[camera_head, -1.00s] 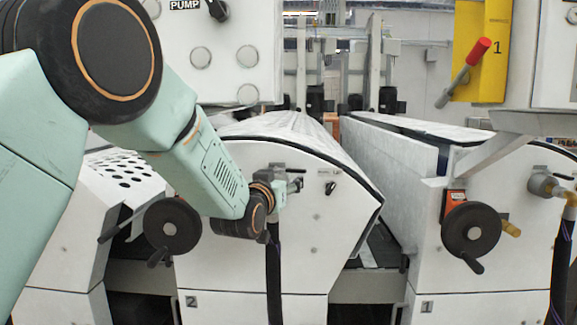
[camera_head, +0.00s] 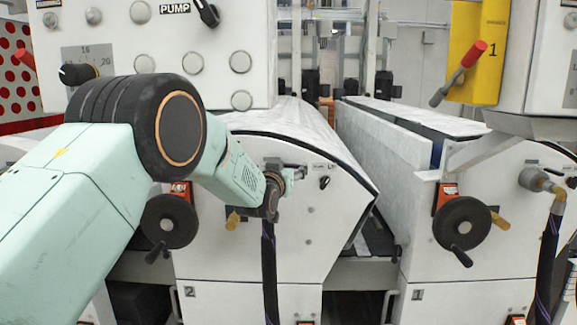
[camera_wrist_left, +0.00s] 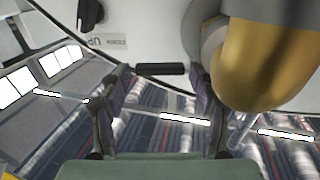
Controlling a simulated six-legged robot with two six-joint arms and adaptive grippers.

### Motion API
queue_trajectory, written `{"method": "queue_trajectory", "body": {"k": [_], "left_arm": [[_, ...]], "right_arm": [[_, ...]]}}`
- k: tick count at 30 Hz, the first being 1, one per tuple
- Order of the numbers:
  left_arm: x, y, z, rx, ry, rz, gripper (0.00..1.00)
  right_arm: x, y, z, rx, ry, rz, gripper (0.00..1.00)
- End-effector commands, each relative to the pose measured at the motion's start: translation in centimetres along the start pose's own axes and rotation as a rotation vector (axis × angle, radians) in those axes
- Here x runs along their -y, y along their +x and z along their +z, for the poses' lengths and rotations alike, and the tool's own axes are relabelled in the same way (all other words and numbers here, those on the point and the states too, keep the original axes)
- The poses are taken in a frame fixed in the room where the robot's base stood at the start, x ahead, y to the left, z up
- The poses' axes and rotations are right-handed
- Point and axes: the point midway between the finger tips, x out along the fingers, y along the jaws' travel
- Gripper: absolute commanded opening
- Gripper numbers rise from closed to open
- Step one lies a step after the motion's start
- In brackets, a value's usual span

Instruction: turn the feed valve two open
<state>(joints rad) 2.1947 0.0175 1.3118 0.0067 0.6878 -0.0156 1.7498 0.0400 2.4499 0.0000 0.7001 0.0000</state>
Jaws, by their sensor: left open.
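Feed valve two is on the white machine marked 2, mostly hidden behind my left arm in the head view. Its black bar handle (camera_wrist_left: 160,69) shows in the left wrist view, lying across the picture against the white panel. My left gripper (camera_wrist_left: 160,78) is open, with one finger on each side of the handle's ends. I cannot tell whether the fingers touch it. A brass fitting (camera_wrist_left: 262,65) sits close to the right finger. In the head view my left gripper (camera_head: 279,186) is at the valve, above a dark hose (camera_head: 269,270). My right gripper is not in view.
A black handwheel (camera_head: 169,222) is left of the hose. A small black switch (camera_head: 324,183) is right of the valve. Machine 1 has its own handwheel (camera_head: 462,223) and hose (camera_head: 549,265). A control cabinet (camera_head: 215,65) overhangs my left arm.

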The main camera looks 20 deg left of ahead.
Motion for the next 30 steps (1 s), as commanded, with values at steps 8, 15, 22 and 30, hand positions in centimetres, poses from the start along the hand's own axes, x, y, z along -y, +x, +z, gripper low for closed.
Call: {"method": "queue_trajectory", "body": {"k": [8,15,22,30], "left_arm": [[-0.02,0.55,0.01,0.0,0.0,0.0,0.63],[-0.01,0.53,0.03,0.0,0.0,0.0,0.56],[-0.01,0.53,0.03,0.0,0.0,0.0,0.37],[-0.01,0.52,0.02,0.0,0.0,0.0,0.14]], "right_arm": [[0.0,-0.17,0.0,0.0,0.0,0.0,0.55],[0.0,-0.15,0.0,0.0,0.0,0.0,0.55],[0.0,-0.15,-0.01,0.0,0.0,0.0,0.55],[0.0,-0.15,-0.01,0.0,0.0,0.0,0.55]]}}
